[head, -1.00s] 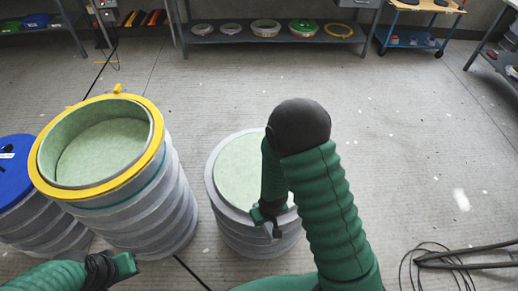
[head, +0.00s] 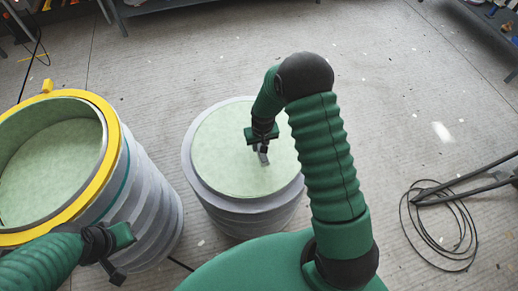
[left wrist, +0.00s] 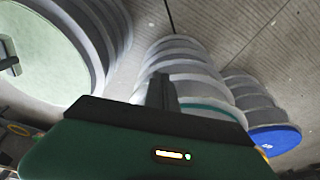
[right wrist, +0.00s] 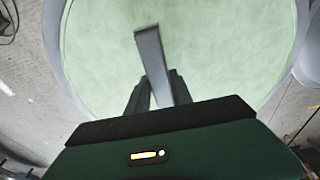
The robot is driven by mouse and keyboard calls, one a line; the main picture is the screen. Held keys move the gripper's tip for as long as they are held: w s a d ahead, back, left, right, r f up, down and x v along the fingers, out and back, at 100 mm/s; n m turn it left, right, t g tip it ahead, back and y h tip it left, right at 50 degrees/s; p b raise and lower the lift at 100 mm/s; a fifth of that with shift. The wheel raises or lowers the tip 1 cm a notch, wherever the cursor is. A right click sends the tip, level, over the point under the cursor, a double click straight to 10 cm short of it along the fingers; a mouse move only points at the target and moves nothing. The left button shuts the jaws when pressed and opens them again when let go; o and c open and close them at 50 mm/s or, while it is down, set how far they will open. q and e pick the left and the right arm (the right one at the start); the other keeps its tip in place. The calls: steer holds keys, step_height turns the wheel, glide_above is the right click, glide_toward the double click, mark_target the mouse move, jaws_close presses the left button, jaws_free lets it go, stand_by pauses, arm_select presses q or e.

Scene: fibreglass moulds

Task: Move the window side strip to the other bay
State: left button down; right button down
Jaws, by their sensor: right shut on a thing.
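A small grey strip (right wrist: 149,55) is gripped in my right gripper (right wrist: 156,92) and sticks out past the fingers. In the head view the strip (head: 263,157) is above the pale green top of a low, ribbed grey mould (head: 225,165). I cannot tell whether it touches that top. My right gripper (head: 262,140) points down over the middle of this mould. My left gripper (head: 116,274) is empty, in front of the taller yellow-rimmed mould (head: 112,120). Its fingers look closed together in the left wrist view (left wrist: 162,92). I cannot make out which places are the bays.
The yellow-rimmed mould is open, with a pale green inside. A blue-topped mould (left wrist: 272,140) stands beyond it in the left wrist view. A black cable (head: 450,220) lies coiled on the floor at right. Shelving (head: 160,8) stands at the back. The floor between is clear.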

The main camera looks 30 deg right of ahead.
step_height(320, 180, down, 3)
steer(key=shift+f, duration=0.15)
steer(key=shift+w+f, duration=0.1)
steer(key=c, duration=1.1)
jaws_free()
steer(key=shift+c, duration=0.2)
